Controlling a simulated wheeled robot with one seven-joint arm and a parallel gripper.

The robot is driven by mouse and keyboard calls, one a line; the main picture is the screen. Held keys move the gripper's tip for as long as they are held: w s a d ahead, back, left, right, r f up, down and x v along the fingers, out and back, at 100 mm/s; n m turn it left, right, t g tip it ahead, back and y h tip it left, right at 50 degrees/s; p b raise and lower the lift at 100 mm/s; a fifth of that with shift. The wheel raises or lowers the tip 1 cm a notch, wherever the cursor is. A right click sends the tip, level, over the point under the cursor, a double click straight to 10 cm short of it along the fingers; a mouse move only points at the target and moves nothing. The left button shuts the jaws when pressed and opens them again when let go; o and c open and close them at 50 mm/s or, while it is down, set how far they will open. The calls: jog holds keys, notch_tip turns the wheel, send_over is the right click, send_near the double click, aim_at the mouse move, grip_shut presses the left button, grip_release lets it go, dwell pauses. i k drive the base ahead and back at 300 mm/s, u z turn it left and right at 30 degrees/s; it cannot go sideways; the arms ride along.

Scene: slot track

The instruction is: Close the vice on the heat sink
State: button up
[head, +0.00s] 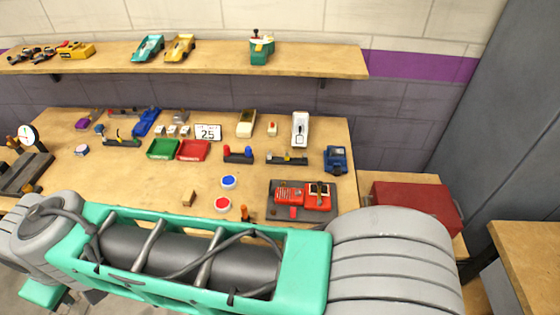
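I cannot pick out the vice or the heat sink for certain. A small blue block-like device (337,160) with a dark top sits at the right end of the workbench and may be the vice; whether it holds anything is too small to tell. A dark grey slab-like piece (25,172) with a brown knob lies at the bench's left edge, partly cut off by the picture; I cannot tell what it is. My gripper is out of view. My green and grey arm crosses the foreground and hides the bench's front edge.
Model cars stand on the shelf (215,62). A red box (418,204) stands right. The bench's left-centre is clear.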

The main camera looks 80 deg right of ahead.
aim_at(337, 170)
jog(key=u, duration=0.8)
jog(key=k, duration=0.65)
jog(key=z, duration=1.45)
